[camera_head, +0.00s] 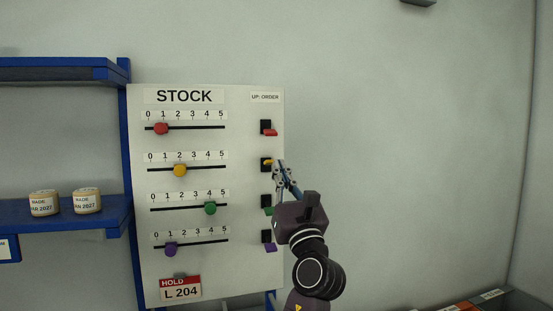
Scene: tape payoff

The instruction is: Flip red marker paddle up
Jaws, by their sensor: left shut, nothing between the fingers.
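The red marker paddle (270,132) is on the right side of the white STOCK board (240,200), in the top row under the "UP: ORDER" label. It sticks out at the lower edge of its black mount (265,125), so it looks folded down. My left gripper (276,167) is shut and empty, one row below the red paddle, close to the yellow paddle (268,162). The gripper partly hides the yellow paddle, and I cannot tell whether they touch. The green paddle (269,211) and purple paddle (270,247) are lower. My right gripper is not in view.
Sliders with red (161,128), yellow (180,170), green (210,208) and purple (171,249) knobs are on the board. A red HOLD tag (180,282) hangs below. A blue shelf (75,220) holds two tape rolls at left.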

